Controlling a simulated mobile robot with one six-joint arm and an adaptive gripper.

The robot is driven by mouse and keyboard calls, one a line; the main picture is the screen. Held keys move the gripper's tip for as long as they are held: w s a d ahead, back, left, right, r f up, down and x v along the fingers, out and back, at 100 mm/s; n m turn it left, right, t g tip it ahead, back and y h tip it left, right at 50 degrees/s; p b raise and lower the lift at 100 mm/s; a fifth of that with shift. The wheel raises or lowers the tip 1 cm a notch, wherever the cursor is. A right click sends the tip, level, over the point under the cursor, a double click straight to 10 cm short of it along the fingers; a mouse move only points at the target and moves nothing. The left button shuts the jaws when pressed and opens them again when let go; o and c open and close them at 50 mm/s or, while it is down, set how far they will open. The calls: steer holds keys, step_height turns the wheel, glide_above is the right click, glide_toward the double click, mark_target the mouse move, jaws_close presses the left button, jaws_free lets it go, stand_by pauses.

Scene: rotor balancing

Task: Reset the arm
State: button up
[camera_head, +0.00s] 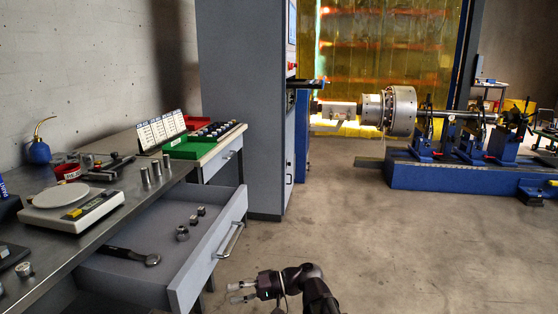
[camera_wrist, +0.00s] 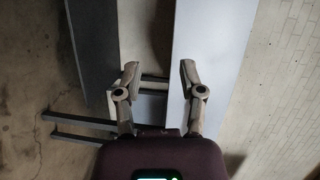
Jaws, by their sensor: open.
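My gripper (camera_head: 238,292) is low in the bottom middle of the head view, in front of the open drawer (camera_head: 208,262) and to the right of its front panel. Its two fingers are spread apart with nothing between them. In the wrist view my gripper (camera_wrist: 157,80) is also open and empty. I cannot tell from the wrist view how far the handle is from the fingers.
The drawer holds a dark wrench (camera_head: 133,255) and several small metal parts. The workbench (camera_head: 110,200) carries a scale (camera_head: 72,205), metal cylinders and a green tray (camera_head: 190,147). A grey cabinet (camera_head: 243,110) stands behind. The rotor machine (camera_head: 400,112) is at the back right. The floor on the right is clear.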

steer(key=d+f+m+t+h, duration=0.2)
steer(key=d+f+h, duration=0.7)
steer(key=d+f, duration=0.35)
steer(key=s+d+f+h+p, duration=0.15)
steer(key=d+h, duration=0.55)
steer(key=d, duration=0.8)
step_height(320, 180, up, 37)
steer(key=p, duration=3.8)
steer(key=shift+m+t, duration=0.4)
